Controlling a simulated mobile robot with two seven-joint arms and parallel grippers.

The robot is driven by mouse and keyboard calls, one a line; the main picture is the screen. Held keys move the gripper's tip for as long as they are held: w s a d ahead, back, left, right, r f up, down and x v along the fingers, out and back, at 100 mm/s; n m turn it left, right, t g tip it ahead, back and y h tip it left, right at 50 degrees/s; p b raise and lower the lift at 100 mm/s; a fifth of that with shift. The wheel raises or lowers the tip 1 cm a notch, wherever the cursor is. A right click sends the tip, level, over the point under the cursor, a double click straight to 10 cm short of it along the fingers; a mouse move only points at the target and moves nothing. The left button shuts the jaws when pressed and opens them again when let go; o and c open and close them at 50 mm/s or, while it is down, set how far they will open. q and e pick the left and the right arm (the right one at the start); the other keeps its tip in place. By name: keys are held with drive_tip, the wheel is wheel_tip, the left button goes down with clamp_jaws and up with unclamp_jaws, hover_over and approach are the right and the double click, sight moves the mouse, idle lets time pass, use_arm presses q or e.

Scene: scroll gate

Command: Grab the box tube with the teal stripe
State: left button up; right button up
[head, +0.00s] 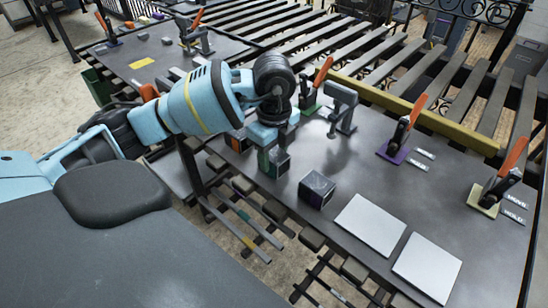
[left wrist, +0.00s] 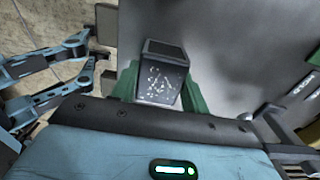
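My left gripper (head: 272,163) points down at the near edge of the dark worktable (head: 350,230). Its green fingers show in the left wrist view (left wrist: 160,88), one on each side of a small dark box (left wrist: 160,82) with pale specks on its face. I cannot tell whether the fingers press on it. In the head view the gripper largely hides this box, and I cannot make out its stripe. A long dark bar with a teal band (head: 243,214) lies on the rack below the table edge.
A dark box with a purple edge (head: 316,190) stands right of my gripper; an orange-marked box (head: 238,141) stands left. Two pale plates (head: 370,223) (head: 427,266) lie at the front. Orange-handled clamps (head: 402,132) and a yellow bar (head: 415,113) stand behind.

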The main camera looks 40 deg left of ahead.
sight(274, 154)
use_arm(q)
drive_tip(key=c, duration=0.5)
drive_tip(key=shift+r, duration=0.75)
wheel_tip(274, 154, up, 2)
drive_tip(key=shift+r, duration=0.2)
drive_tip(key=s+a, duration=0.3)
drive_tip(key=s, duration=0.4)
drive_tip(key=s+a+r+b, duration=0.1)
drive_tip(key=s+a, duration=0.2)
drive_tip(key=s, duration=0.4)
drive_tip(key=shift+s+a+b, duration=0.25)
drive_tip(key=shift+a+b, duration=0.05)
drive_tip(key=shift+a, duration=0.1)
